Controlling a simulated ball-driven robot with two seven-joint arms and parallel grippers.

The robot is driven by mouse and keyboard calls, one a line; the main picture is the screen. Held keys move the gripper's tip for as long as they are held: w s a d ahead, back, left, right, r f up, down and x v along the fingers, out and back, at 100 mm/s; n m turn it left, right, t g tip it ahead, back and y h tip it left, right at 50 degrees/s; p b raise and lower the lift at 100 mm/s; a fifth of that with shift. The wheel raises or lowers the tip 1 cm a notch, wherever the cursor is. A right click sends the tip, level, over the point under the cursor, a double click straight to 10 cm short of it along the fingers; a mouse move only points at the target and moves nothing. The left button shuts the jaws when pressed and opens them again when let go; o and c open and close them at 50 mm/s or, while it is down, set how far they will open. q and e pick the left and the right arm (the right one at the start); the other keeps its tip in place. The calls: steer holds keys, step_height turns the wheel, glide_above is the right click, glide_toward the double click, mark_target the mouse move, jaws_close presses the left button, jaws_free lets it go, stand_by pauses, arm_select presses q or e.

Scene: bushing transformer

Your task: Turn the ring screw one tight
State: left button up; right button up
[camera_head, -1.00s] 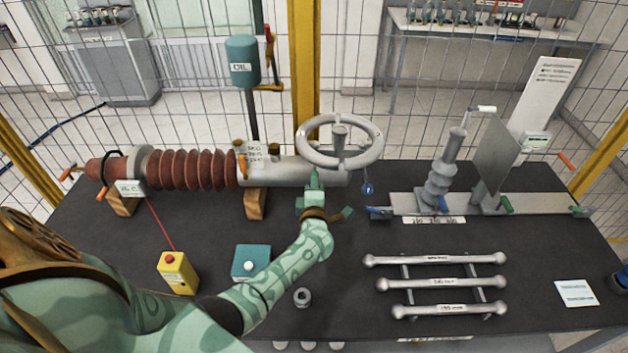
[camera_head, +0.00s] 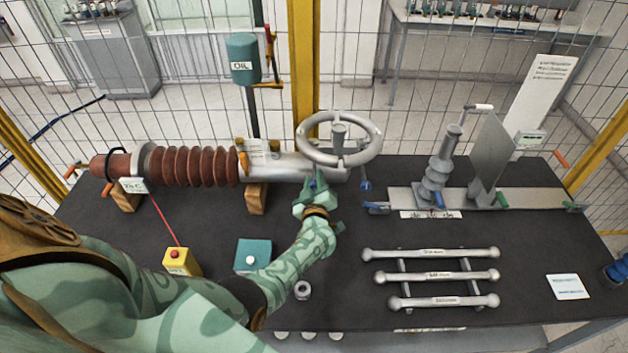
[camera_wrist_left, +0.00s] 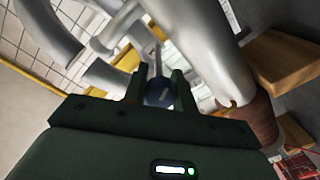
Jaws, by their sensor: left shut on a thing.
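The silver transformer tube (camera_head: 290,167) lies across the back of the table under a large grey ring wheel (camera_head: 367,152). My left gripper (camera_head: 316,184) is at the tube's front, below the wheel. It is shut on a blue-headed ring screw (camera_wrist_left: 159,93), which shows between the fingers in the left wrist view (camera_wrist_left: 157,82). The fingers hide most of the screw in the head view. A second blue ring screw (camera_head: 365,185) sits just right of the gripper, apart from it. I cannot read a number on either screw. My right gripper is not in view.
The brown ribbed bushing (camera_head: 190,167) rests on wooden blocks (camera_head: 256,198) to the left. A yellow button box (camera_head: 183,262), a teal box (camera_head: 252,254) and a nut (camera_head: 302,290) stand in front. Silver bars (camera_head: 432,277) lie at right, below a grey insulator (camera_head: 437,178).

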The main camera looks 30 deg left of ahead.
arm_select(q)
steer(key=shift+s+f+m, duration=0.1)
steer(key=shift+f+m, duration=0.05)
steer(key=shift+m, duration=1.55)
steer(key=o, duration=0.9)
steer(key=shift+o, duration=0.4)
